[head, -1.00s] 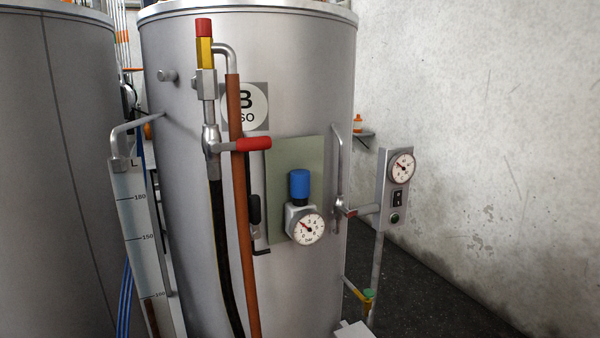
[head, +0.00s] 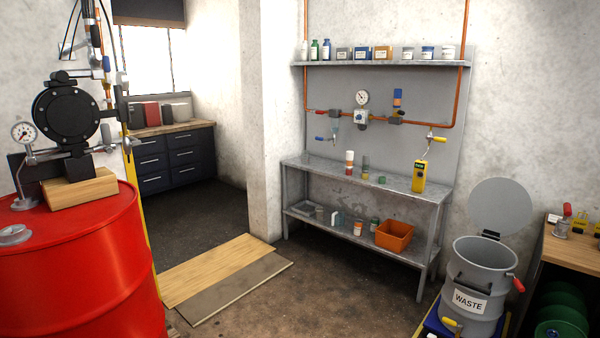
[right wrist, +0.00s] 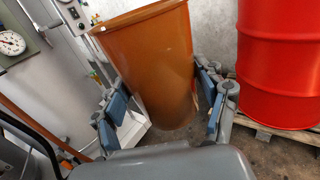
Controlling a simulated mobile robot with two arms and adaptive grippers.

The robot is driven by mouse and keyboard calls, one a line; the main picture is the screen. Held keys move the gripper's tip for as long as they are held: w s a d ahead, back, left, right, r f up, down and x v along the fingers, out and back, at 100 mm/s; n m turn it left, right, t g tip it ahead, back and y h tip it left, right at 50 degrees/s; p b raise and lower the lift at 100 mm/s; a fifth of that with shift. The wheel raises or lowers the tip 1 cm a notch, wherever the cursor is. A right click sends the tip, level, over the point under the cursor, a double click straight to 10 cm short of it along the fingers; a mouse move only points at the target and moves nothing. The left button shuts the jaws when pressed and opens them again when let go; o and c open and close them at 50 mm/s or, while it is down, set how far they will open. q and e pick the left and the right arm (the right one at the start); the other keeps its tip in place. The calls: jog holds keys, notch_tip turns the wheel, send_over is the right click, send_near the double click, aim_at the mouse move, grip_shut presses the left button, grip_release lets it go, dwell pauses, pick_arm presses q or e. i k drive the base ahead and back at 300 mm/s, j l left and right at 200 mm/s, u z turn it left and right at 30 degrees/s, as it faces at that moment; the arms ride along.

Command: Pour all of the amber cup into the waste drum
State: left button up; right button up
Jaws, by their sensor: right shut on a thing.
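The amber cup (right wrist: 150,62) is in my right gripper (right wrist: 166,95) in the right wrist view. The blue-padded fingers are shut on it from both sides. Its wide rim is at the top of that view, and its contents are hidden. The grey waste drum (head: 487,268), labelled WASTE, stands at the lower right of the head view. Its round lid (head: 502,205) is raised and its mouth is open. The cup and both grippers are outside the head view, and my left gripper shows in neither current view.
A grey workbench (head: 350,172) with small bottles and an orange bin (head: 394,236) stands left of the drum. A wooden bench (head: 568,245) stands close on its right. A red barrel (head: 75,265) is at left, with boards (head: 220,270) on the floor. Mid-floor is clear.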

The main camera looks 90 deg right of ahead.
aim_at(474, 291)
jog(key=k+l+z, duration=0.1)
jog(key=z, duration=0.3)
jog(key=l+z, duration=0.25)
jog(key=z, duration=0.15)
jog(key=l+z, duration=0.2)
jog(key=z, duration=0.2)
jog(key=l+z, duration=0.85)
jog(key=i+l+z, duration=0.2)
jog(key=z, duration=0.2)
jog(key=i+l+z, duration=0.3)
jog(key=l, duration=0.3)
jog(key=i+l+z, duration=0.35)
jog(key=i+l, duration=1.1)
